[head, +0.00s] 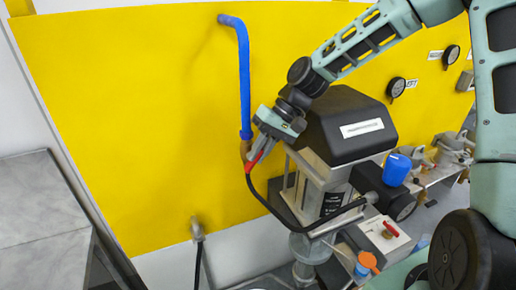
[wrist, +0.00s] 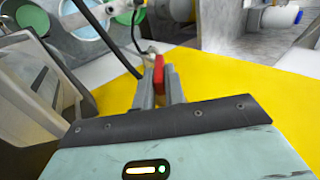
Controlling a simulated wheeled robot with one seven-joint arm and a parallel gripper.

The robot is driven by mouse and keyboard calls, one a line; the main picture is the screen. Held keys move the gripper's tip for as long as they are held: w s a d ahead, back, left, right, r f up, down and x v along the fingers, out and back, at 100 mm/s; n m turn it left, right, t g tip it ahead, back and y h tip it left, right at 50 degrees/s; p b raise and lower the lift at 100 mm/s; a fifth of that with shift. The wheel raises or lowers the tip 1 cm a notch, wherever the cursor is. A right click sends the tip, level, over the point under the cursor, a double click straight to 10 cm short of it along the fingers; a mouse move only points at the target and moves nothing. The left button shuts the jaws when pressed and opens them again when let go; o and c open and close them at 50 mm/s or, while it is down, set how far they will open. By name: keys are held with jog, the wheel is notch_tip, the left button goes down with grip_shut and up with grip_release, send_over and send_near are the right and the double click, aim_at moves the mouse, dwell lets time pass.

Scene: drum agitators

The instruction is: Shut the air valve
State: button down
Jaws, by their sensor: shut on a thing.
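A blue air pipe (head: 244,80) runs down the yellow wall to a brass-coloured valve fitting (head: 245,148). A red lever (head: 253,161) shows at the fitting, angled down and left. My gripper (head: 264,147) is at this fitting, its jaws shut on the red lever. In the wrist view the red lever (wrist: 158,73) stands between the two grey fingers of my gripper (wrist: 158,82). The valve body is mostly hidden by the fingers in the wrist view, and the gripper covers part of the lever in the head view.
A black hose (head: 270,207) loops from the valve to the machine. The black-hooded agitator machine (head: 345,125) stands close to the right of my gripper. A second wall outlet (head: 197,230) is lower left. A grey bench (head: 42,200) is far left; the wall between is free.

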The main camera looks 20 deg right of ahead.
jog(key=shift+y, duration=0.3)
jog(key=c, duration=1.5)
grip_release()
jog(key=shift+o, duration=0.2)
jog(key=shift+d, duration=0.1)
notch_tip(320, 180, up, 10)
jog(key=b, duration=0.4)
